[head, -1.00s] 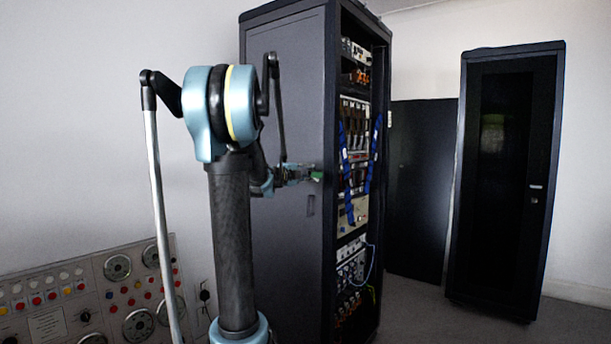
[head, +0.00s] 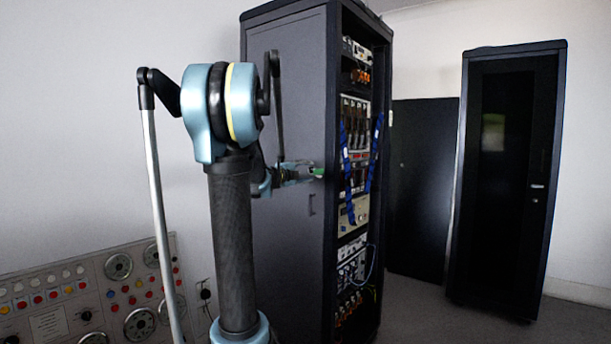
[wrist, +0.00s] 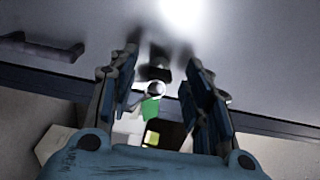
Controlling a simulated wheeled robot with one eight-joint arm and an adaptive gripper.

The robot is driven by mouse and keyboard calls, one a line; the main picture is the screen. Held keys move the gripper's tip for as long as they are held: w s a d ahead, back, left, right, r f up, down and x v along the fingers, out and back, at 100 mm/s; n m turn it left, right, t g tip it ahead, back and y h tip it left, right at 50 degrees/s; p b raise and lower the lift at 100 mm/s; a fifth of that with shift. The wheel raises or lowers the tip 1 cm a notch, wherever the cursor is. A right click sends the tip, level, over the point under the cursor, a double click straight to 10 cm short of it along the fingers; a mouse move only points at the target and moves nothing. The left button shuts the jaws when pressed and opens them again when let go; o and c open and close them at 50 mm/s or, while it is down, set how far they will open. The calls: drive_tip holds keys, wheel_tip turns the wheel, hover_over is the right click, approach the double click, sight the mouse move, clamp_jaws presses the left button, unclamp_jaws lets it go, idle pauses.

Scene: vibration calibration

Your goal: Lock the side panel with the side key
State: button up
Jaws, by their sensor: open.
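The side panel (head: 290,110) is the dark grey flat side of the tall rack cabinet; it also fills the top of the wrist view (wrist: 240,50). A dark lock piece (wrist: 158,70) stands out from the panel. The side key, with a round silvery head (wrist: 155,88) and a green tag (wrist: 151,108), is at this lock piece; how deep it sits I cannot tell. The green tag also shows in the head view (head: 318,172). My gripper (wrist: 162,82) is open, its fingers on either side of the key with gaps between.
A handle (wrist: 40,48) sits on the panel at the left of the wrist view. The rack's open front holds instruments and blue cables (head: 345,150). A second dark cabinet (head: 505,180) stands at right. A control board with dials (head: 95,295) is at lower left.

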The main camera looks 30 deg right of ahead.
drive_tip(key=v, duration=0.6)
drive_tip(key=shift+a, duration=0.1)
idle(0.4)
drive_tip(key=w+a+n+t+y, duration=0.35)
drive_tip(key=a+n+t, duration=0.2)
drive_tip(key=a, duration=0.35)
drive_tip(key=w+a+n+t+y, duration=0.2)
drive_tip(key=a+n+t+y, duration=0.2)
drive_tip(key=a+n, duration=0.35)
drive_tip(key=s+a+f+n+y, duration=0.2)
drive_tip(key=a+f+n+y, duration=0.25)
drive_tip(key=a, duration=0.45)
drive_tip(key=s+a+f+n+y, duration=0.2)
drive_tip(key=a+f+n+y, duration=0.25)
drive_tip(key=a, duration=0.35)
drive_tip(key=s+a+f+n+g+y, duration=0.1)
drive_tip(key=s+a+f+n+g, duration=0.35)
drive_tip(key=s+f, duration=0.6)
drive_tip(key=s+a+f+n+g+y, duration=0.1)
drive_tip(key=s+a+f+n+g, duration=0.4)
drive_tip(key=s+f, duration=0.55)
drive_tip(key=s+d+f+g+h, duration=0.2)
drive_tip(key=s+d+f+g, duration=0.2)
drive_tip(key=s, duration=0.5)
wheel_tip(320, 180, down, 2)
drive_tip(key=shift+s+d+f+g, duration=0.25)
drive_tip(key=shift+s+d+g, duration=0.15)
drive_tip(key=shift+d, duration=0.3)
